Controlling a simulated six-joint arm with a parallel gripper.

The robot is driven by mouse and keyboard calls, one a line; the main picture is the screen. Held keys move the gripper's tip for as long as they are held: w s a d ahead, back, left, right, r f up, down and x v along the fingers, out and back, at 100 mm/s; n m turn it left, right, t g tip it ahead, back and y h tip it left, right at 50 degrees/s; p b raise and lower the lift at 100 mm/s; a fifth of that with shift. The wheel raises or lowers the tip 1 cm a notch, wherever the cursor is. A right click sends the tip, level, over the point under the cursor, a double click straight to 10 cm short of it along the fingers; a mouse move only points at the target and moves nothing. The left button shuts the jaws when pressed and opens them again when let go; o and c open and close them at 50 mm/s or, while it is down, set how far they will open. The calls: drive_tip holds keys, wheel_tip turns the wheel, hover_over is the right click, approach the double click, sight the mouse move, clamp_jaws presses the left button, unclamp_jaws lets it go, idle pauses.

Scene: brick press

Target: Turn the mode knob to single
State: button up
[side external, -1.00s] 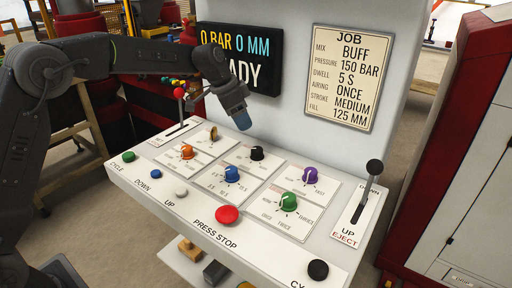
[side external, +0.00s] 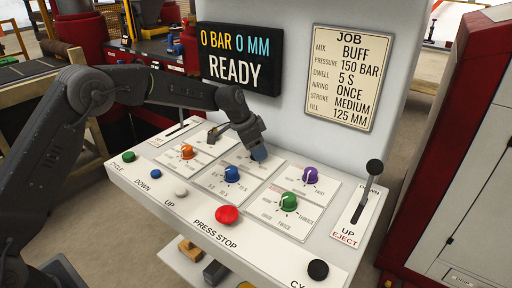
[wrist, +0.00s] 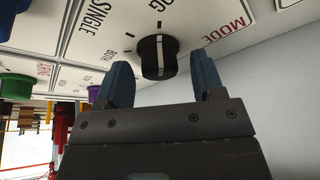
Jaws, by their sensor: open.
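The mode knob (wrist: 157,57) is black with a white line and sits on a white panel plate in the wrist view. Its line points roughly at the label ending in "OG"; the "SINGLE" label lies to the left of that one. My gripper (wrist: 160,80) is open, its two blue fingertips apart with the knob between and just beyond them. I see no clear contact. In the side view my gripper (side external: 259,155) is down over the back row of the panel and hides the black knob there.
Other knobs stand close by: blue (side external: 232,174), orange (side external: 187,152), purple (side external: 310,174) and green (side external: 289,202). A red press stop button (side external: 227,215) is at the front. The display (side external: 240,58) reads READY on the wall behind. An eject lever (side external: 368,185) stands at right.

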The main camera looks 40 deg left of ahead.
drive_tip(key=c, duration=0.9)
drive_tip(key=n+y, duration=0.1)
drive_tip(key=n, duration=0.3)
drive_tip(key=shift+d+n+t+y, duration=0.1)
drive_tip(key=shift+n+t+y, duration=0.3)
drive_tip(key=n+y, duration=0.1)
drive_tip(key=n, duration=0.3)
drive_tip(key=shift+n+y, duration=0.4)
drive_tip(key=o, duration=0.9)
